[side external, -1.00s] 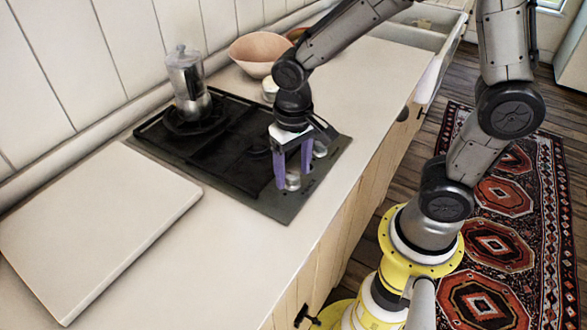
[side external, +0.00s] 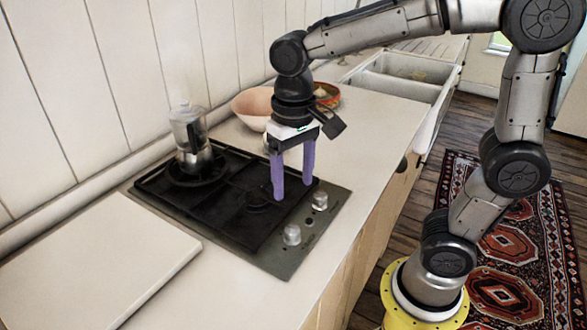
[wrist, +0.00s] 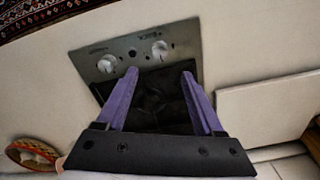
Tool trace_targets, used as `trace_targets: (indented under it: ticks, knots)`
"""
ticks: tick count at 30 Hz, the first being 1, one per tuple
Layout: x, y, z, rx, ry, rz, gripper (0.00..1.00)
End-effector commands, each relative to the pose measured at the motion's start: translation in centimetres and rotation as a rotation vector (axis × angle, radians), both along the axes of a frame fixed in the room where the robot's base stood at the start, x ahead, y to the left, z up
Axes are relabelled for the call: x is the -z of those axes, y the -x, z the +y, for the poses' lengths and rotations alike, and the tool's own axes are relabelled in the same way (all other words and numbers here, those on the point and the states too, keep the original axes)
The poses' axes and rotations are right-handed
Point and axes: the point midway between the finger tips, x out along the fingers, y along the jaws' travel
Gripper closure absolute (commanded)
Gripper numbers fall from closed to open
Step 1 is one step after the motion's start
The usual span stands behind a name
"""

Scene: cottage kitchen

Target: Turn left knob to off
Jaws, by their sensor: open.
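The stove's left knob (side external: 292,235) is a silver round knob on the front strip of the black hob (side external: 222,224), on the side nearer the white board. The other silver knob (side external: 320,201) stands farther along the same strip. In the wrist view, the left knob (wrist: 160,48) is at the right and the other knob (wrist: 107,63) at the left. The angle of the left knob is too small to read. My gripper (side external: 293,189), with two purple fingers, is open and empty above the hob, apart from both knobs and on the wall side of them.
A moka pot (side external: 190,140) stands on a back burner. A white board (side external: 95,260) lies on the counter beside the hob. A pink bowl (side external: 253,104) and an orange-rimmed bowl (side external: 327,96) stand beyond the hob. The counter's front edge is clear.

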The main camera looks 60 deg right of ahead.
Motion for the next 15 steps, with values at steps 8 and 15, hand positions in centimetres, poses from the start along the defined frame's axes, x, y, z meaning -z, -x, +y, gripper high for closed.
trace_targets:
  ticks: [8, 15]
  knots:
    - [-2.0, 0.0, 0.0, 0.000, 0.000, 0.000, 0.31]
    - [-2.0, 0.0, 0.0, 0.000, 0.000, 0.000, 0.31]
